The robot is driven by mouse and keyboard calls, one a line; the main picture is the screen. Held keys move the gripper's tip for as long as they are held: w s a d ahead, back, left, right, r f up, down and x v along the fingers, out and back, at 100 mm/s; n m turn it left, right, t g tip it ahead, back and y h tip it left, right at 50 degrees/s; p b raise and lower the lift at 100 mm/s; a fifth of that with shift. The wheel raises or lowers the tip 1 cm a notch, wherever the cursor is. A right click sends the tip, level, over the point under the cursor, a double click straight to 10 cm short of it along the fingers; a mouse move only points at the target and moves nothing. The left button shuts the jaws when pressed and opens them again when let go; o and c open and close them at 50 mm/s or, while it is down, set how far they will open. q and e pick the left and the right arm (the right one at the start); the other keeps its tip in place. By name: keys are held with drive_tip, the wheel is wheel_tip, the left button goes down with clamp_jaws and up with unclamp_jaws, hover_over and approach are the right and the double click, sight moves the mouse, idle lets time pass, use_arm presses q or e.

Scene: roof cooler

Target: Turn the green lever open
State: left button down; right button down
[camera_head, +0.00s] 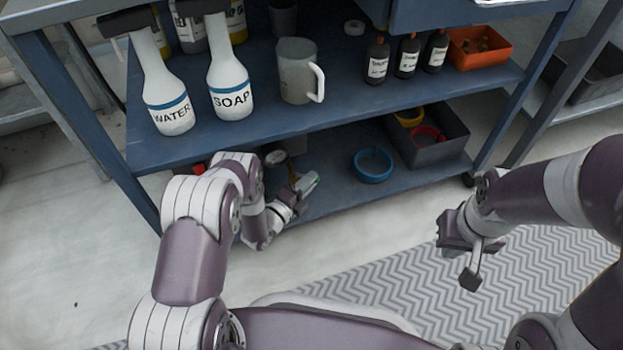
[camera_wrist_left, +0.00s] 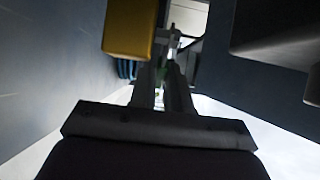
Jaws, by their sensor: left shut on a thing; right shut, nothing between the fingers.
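My left arm reaches down to the lower shelf, and its gripper (camera_head: 302,188) is at the shelf's front edge. In the left wrist view the two fingers (camera_wrist_left: 165,88) are close together, with a small bit of the green lever (camera_wrist_left: 162,72) showing between them. Most of the lever is hidden by the fingers, and its angle cannot be told. A yellow block (camera_wrist_left: 131,30) is just beyond the fingers, up and left. My right gripper (camera_head: 470,262) is shut and empty, over the floor in front of the bench at right.
The blue shelf (camera_head: 300,121) above my left gripper carries WATER (camera_head: 170,118) and SOAP (camera_head: 230,102) bottles, a grey mug (camera_head: 296,75), dark bottles and an orange bin (camera_head: 480,48). A blue ring-shaped dish (camera_head: 372,166) and a grey crate (camera_head: 440,150) sit on the lower shelf, right of the gripper.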

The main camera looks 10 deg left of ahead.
use_arm(q)
drive_tip(key=shift+s+a+m+h, duration=0.1)
drive_tip(key=shift+s+m+h, duration=0.05)
drive_tip(key=shift+m+h, duration=0.25)
drive_tip(key=shift+g, duration=0.3)
drive_tip(key=c, duration=1.2)
unclamp_jaws()
drive_tip(key=shift+o, duration=0.2)
drive_tip(key=shift+s+a+r, duration=0.1)
drive_tip(key=shift+s+a, duration=0.05)
drive_tip(key=shift+s, duration=0.1)
drive_tip(key=p+v, duration=0.6)
drive_tip(key=v, duration=0.6)
drive_tip(key=shift+f, duration=0.2)
